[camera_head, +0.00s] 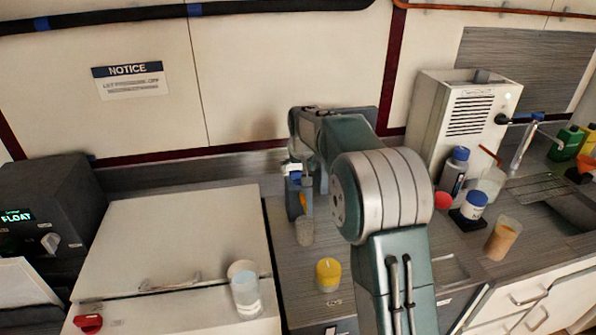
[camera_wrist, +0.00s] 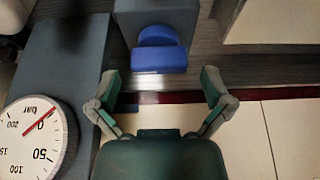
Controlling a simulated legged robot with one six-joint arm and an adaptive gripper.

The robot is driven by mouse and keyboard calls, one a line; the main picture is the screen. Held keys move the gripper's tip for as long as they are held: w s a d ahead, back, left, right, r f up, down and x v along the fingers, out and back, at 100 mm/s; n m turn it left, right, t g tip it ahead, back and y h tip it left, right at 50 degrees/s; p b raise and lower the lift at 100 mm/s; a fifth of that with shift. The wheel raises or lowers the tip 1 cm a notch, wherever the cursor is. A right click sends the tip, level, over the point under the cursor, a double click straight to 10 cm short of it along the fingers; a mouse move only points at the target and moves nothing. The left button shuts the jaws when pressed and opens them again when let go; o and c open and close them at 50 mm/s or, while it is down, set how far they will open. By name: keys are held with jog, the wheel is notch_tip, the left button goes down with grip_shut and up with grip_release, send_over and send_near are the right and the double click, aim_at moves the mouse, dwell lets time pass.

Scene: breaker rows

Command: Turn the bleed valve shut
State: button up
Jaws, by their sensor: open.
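In the wrist view a blue rounded handle (camera_wrist: 160,50) sits on the end of a grey block; no label shows to confirm it as the bleed valve. My gripper (camera_wrist: 160,87) is open, one finger on each side of the picture. The handle lies ahead of the gap between the fingertips, with no contact visible. A round white gauge (camera_wrist: 35,138) with a red needle near 0 is at the left, upside down. In the head view my arm hides most of this area; a small blue part (camera_head: 294,166) shows beside it.
A yellow-topped jar (camera_head: 328,274) and a clear cup (camera_head: 305,231) stand on the grey counter below my arm. A white machine (camera_head: 465,125), bottles and cups crowd the right. A dark box reading FLOAT (camera_head: 45,210) and a white lid (camera_head: 175,240) are left.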

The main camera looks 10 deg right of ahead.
jog(key=shift+w+f, duration=0.2)
jog(key=shift+f, duration=0.3)
jog(key=c, duration=1)
jog(key=shift+n, duration=0.3)
jog(key=n+y, duration=0.1)
jog(key=n, duration=0.3)
jog(key=shift+d+f+y, duration=0.1)
jog(key=shift+y, duration=0.3)
jog(key=n+g+y, duration=0.1)
jog(key=n, duration=0.3)
jog(key=shift+n, duration=0.4)
jog(key=n+g+y, duration=0.1)
jog(key=n, duration=0.3)
jog(key=shift+g, duration=0.4)
jog(key=shift+w+n+g+y, duration=0.1)
jog(key=shift+n+g+y, duration=0.45)
jog(key=shift+n, duration=1.65)
jog(key=shift+g+h, duration=0.25)
jog(key=shift+c, duration=0.2)
